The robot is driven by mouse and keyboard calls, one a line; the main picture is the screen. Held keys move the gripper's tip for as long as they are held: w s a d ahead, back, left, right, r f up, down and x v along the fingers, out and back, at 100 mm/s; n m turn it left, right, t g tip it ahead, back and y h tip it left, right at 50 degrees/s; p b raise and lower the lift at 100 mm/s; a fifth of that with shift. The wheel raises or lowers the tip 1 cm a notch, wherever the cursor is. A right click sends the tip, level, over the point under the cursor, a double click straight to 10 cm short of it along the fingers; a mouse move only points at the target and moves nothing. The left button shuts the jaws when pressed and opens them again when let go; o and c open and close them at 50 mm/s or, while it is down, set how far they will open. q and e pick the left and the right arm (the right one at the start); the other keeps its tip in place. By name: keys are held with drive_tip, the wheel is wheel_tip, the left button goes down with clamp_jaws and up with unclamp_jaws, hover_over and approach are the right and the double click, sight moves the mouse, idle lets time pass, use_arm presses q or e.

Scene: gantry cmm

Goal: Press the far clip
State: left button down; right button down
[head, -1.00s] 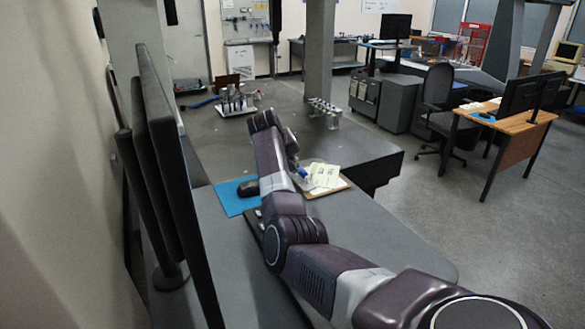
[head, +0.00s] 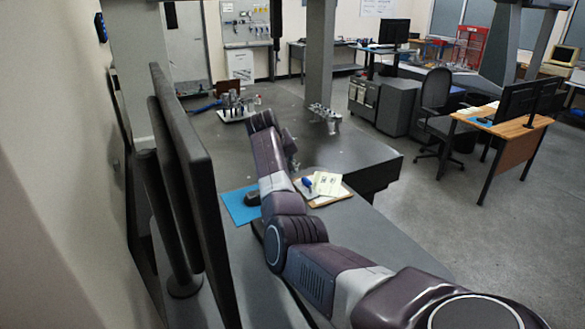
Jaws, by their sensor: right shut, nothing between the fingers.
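My right arm reaches from the lower right over the desk to the dark granite table (head: 345,150). My right gripper (head: 292,163) is small and partly hidden by my wrist; it is shut and empty, above the table's near part. A metal fixture with several small upright parts (head: 325,117) stands on the table to the right of and beyond my gripper, apart from it. I cannot make out which part is the far clip. My left gripper is not in view.
A clipboard with paper (head: 328,184), a blue mat (head: 241,213) and a dark mouse (head: 252,198) lie on the near desk. A rack of probes (head: 238,113) stands at the table's back left. Monitors (head: 190,190) stand close on the left. A grey column (head: 319,60) rises behind the fixture.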

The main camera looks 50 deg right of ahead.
drive_tip(key=s+d+r+b, duration=0.3)
drive_tip(key=s+r+b, duration=0.2)
drive_tip(key=r, duration=0.3)
drive_tip(key=shift+s+d, duration=0.1)
drive_tip(key=shift+s, duration=0.05)
drive_tip(key=shift+f, duration=0.1)
idle(0.4)
